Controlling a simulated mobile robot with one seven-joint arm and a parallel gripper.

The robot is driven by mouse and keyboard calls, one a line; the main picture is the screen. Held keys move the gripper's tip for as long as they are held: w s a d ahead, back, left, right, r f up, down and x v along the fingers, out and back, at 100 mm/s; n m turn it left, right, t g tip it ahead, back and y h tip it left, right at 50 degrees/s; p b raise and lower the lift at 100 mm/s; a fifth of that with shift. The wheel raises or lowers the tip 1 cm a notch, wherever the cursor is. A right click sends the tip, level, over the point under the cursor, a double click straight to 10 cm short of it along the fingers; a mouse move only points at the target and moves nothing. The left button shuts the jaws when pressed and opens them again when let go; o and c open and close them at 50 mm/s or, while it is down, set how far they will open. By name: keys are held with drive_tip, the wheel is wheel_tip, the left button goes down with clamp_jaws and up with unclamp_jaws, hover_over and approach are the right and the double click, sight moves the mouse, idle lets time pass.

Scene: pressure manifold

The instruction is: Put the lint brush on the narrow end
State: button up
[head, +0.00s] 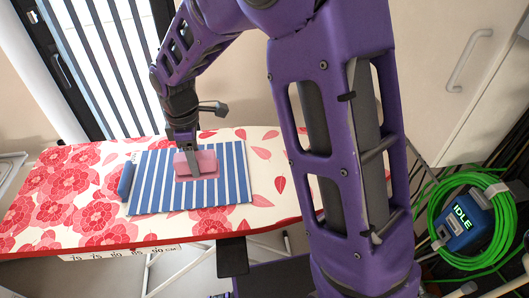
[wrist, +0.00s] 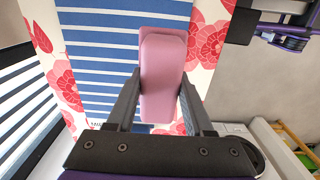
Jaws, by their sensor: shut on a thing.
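The pink lint brush (head: 207,160) is a rounded block, held over the blue-and-white striped cloth (head: 232,180). My gripper (head: 194,168) is shut on it. In the wrist view the lint brush (wrist: 162,85) sits between the two fingers (wrist: 158,95), its long side running away from the wrist. I cannot tell whether it touches the cloth. The ironing board (head: 40,205) has a white cover with red and pink flowers. Its right end passes behind my arm, so its narrow end is not clear.
A blue rounded thing (head: 127,181) lies at the cloth's left edge. The flowered cover is free left of the cloth and in a strip to its right. A blue box marked IDLE (head: 464,217) with coiled green cable (head: 432,225) is at the right.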

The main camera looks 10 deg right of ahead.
drive_tip(key=w+d+m+b, duration=0.2)
drive_tip(key=d+m+b, duration=0.25)
drive_tip(key=d, duration=1.55)
drive_tip(key=w+d+m+b, duration=0.25)
drive_tip(key=d+m, duration=0.25)
drive_tip(key=d, duration=1.4)
drive_tip(key=shift+n, duration=0.25)
wheel_tip(320, 180, down, 9)
drive_tip(key=shift+s+d+r+b, duration=0.1)
drive_tip(key=shift+d+b, duration=0.05)
drive_tip(key=shift+b, duration=0.85)
drive_tip(key=shift+f, duration=0.2)
drive_tip(key=o, duration=1.2)
